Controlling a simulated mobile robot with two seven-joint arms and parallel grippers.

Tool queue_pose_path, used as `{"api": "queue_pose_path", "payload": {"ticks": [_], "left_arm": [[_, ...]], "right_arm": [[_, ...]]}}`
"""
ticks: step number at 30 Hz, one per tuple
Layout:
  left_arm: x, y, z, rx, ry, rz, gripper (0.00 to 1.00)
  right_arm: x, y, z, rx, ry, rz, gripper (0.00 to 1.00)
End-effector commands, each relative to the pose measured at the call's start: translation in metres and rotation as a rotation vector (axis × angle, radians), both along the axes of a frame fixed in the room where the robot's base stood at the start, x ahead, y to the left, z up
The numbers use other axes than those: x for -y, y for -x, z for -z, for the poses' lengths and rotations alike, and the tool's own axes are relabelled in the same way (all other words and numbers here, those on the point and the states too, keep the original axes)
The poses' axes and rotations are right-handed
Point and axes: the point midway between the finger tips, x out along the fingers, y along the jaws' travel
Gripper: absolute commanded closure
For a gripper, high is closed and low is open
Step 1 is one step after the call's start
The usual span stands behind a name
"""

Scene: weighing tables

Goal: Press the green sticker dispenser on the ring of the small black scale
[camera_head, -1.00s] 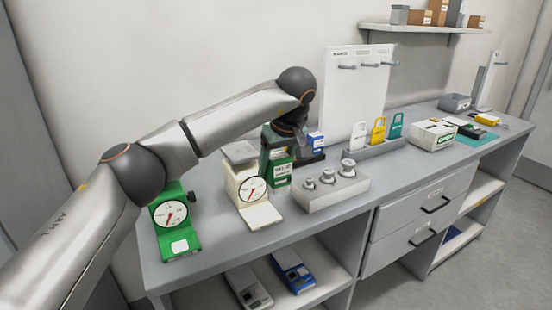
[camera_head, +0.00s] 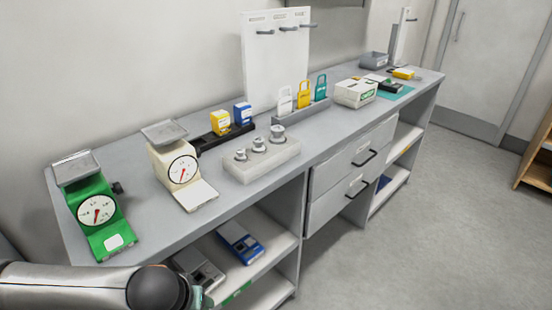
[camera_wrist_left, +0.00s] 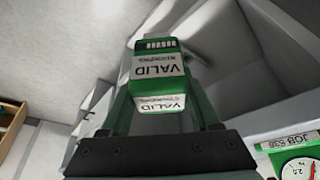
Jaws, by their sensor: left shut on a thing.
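My left gripper (camera_wrist_left: 160,100) is shut on the green sticker dispenser (camera_wrist_left: 158,66), which has white labels reading VALID. In the head view, my left arm crosses the lower left corner, low in front of the table. The gripper there is mostly hidden or cut off by the frame edge. I cannot make out a small black scale or its ring in either view. My right gripper is not in view.
A green scale (camera_head: 97,212) and a cream scale (camera_head: 181,170) stand on the table (camera_head: 150,238). A black rack (camera_head: 208,142) holds a yellow dispenser (camera_head: 220,122) and a blue dispenser (camera_head: 242,113). A weight block (camera_head: 262,163) stands nearby. Open floor (camera_head: 430,220) lies right.

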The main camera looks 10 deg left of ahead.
Motion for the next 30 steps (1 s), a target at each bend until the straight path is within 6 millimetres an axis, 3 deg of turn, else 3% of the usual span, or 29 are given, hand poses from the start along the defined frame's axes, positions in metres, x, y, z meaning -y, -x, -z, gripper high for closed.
{"api": "queue_pose_path", "payload": {"ticks": [6,19,28,30], "left_arm": [[0.005,0.037,0.037,0.000,0.004,0.115,0.90],[0.017,0.033,0.033,0.009,0.017,0.132,0.90],[0.002,0.035,0.036,-0.004,0.001,0.101,0.90],[0.003,0.033,0.012,0.003,-0.002,0.105,0.90]], "right_arm": [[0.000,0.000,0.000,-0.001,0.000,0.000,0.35],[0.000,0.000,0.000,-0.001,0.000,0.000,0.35],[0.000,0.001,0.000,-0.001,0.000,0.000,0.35],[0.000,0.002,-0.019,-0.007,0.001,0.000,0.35]]}}
